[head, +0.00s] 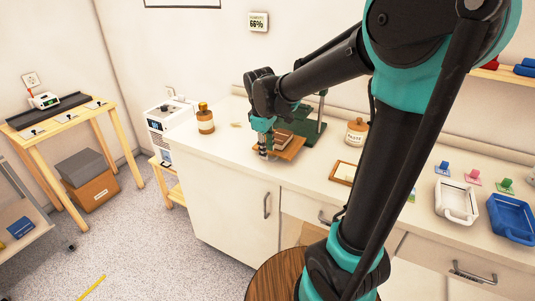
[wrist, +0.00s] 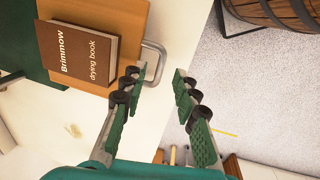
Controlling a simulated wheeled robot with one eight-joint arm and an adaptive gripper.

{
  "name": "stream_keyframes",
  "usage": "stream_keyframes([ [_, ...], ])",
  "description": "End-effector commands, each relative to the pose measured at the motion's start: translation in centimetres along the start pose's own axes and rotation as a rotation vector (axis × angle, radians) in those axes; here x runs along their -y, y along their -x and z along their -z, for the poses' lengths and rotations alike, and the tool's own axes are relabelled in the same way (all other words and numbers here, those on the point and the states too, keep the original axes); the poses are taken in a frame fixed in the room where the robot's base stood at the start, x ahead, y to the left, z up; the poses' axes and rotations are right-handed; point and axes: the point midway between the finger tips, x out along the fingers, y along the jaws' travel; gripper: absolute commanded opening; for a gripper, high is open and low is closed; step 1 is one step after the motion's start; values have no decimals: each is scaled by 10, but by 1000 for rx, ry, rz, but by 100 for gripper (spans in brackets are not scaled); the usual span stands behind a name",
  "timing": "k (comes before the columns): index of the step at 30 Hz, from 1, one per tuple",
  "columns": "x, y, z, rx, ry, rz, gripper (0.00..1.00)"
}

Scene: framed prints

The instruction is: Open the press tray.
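The press tray (head: 291,153) is an orange-brown wooden board sticking out at the front of the green press (head: 314,128) on the counter. In the wrist view the tray (wrist: 137,20) carries a brown book (wrist: 78,40) labelled "Brimmow drying book". A grey metal loop handle (wrist: 160,58) is fixed to the tray's edge.
An amber bottle (head: 205,120) stands to the left on the counter, and a paste jar (head: 356,132) to the right. A wooden frame (head: 342,173), a white tray (head: 456,202) and a blue tray (head: 513,217) lie further right. A round wooden barrel (head: 280,276) stands before the counter.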

Motion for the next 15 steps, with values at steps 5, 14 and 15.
stream_keyframes([
  [5, 1, 36, 0, 0, 2, 0, 30],
  [14, 0, 80, 0, 0, 1, 0, 30],
  [15, 0, 84, 0, 0, 1, 0, 30],
])
